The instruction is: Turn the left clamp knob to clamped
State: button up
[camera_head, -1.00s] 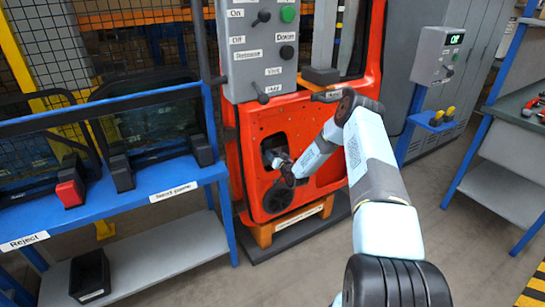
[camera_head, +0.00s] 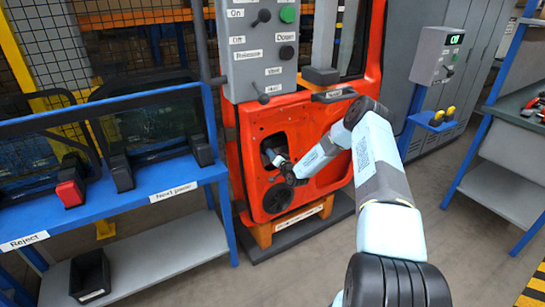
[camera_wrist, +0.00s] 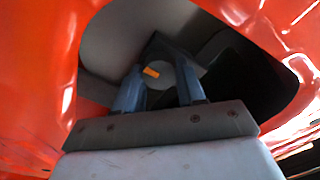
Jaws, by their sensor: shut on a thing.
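The red door (camera_head: 300,115) stands upright behind the control panel. My gripper (camera_head: 275,158) reaches into the opening in the lower left of the door. In the wrist view, my gripper (camera_wrist: 160,85) is inside the red-edged opening, with its two fingers on either side of a grey round knob (camera_wrist: 180,74) that carries an orange mark. The gripper is shut on this knob. The knob's base and any clamp labels are hidden, so I cannot read its setting.
A grey control panel (camera_head: 258,75) with levers and buttons hangs in front of the door's upper left. A blue rack (camera_head: 165,182) holding dark panes stands at the left. A blue-legged bench (camera_head: 500,175) is at the right. The floor between is clear.

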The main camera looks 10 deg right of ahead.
jog(key=shift+d, duration=0.1)
jog(key=o, duration=1)
jog(key=shift+o, duration=0.2)
jog(key=shift+s, duration=0.1)
jog(key=v, duration=1.3)
jog(key=shift+s, duration=0.25)
jog(key=shift+d, duration=0.1)
